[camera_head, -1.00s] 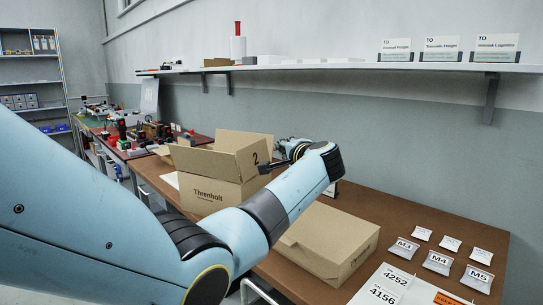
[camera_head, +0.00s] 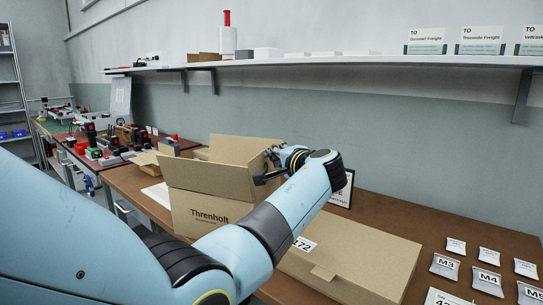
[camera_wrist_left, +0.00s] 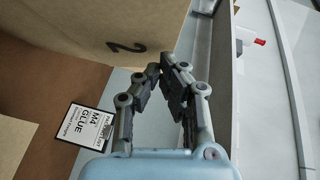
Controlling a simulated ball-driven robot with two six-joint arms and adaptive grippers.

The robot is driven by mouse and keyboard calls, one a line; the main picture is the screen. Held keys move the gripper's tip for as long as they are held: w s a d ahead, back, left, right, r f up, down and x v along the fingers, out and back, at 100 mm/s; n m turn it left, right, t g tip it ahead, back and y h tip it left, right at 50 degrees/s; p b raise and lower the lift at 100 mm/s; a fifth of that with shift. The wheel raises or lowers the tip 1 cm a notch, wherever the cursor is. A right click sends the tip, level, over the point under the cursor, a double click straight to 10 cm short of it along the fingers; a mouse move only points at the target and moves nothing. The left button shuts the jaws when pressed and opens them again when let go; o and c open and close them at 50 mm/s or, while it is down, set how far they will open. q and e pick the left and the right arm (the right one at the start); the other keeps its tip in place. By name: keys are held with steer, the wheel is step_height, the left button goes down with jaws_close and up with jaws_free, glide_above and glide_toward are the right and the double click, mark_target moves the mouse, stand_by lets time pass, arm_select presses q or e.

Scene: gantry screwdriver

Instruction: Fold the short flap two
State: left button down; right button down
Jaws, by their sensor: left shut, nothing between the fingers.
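The open Threnholt carton (camera_head: 200,215) stands on the brown bench, left of my left wrist in the head view. Its flaps stand up, with a long one (camera_head: 205,180) toward me. The short flap marked 2 (camera_wrist_left: 110,25) shows upright in the left wrist view; its number is not visible in the head view now. My left gripper (camera_head: 274,152) is at the carton's right end. In the left wrist view its fingertips (camera_wrist_left: 163,67) are together, empty, beside the flap's edge near the 2; contact cannot be told. My right gripper is out of view.
A closed flat carton (camera_head: 360,255) lies right of the open one, partly behind my arm. Labelled packets (camera_head: 488,257) lie at the right. A wall shelf (camera_head: 340,62) runs above.

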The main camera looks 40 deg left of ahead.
arm_select(q)
steer(key=shift+a, duration=0.15)
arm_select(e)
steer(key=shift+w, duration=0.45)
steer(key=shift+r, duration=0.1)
